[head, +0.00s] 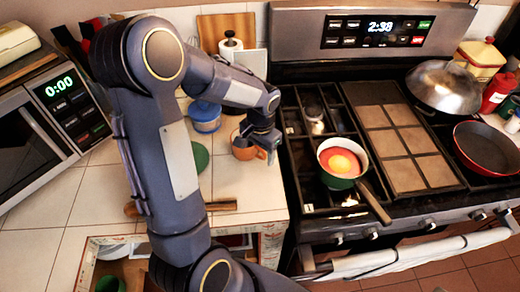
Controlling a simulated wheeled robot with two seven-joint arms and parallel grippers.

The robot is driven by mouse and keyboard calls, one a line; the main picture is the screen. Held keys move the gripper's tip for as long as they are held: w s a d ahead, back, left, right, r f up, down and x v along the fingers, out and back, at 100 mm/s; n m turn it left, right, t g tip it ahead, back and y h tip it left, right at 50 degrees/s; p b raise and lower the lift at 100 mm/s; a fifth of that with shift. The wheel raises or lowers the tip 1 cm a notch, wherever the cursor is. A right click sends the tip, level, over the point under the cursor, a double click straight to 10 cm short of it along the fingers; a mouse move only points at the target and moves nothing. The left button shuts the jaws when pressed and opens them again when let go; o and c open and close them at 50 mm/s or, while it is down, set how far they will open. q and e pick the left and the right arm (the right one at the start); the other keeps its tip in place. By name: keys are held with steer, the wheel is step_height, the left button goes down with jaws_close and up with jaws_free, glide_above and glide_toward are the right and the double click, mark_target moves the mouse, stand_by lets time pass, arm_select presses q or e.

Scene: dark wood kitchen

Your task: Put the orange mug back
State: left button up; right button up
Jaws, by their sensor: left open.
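The orange mug (243,151) stands on the white tiled counter, left of the stove. My left arm reaches over the counter from the left. My left gripper (268,150) is open at the mug's right side, and its fingers hide part of the mug. I cannot tell whether the fingers touch it. My right gripper is not in view.
A blue container (205,117) stands behind the mug. A pan with food (342,158) sits on the stove, its handle pointing front right. A microwave (45,135) is at the left. A wooden rolling pin (222,205) lies near the counter's front edge.

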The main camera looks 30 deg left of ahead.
arm_select(q)
step_height(320, 180, up, 12)
steer(key=s+d+n+t+h, duration=0.1)
steer(key=s+d, duration=0.3)
steer(key=s, duration=0.5)
steer(key=s+d+r+n+t+h, duration=0.1)
steer(key=s+d+n+t+h, duration=0.1)
steer(key=s, duration=0.7)
steer(key=d+t+h, duration=0.1)
steer(key=d+t, duration=0.1)
steer(key=d, duration=0.1)
steer(key=shift+r+t, duration=0.15)
steer(key=shift+t, duration=0.15)
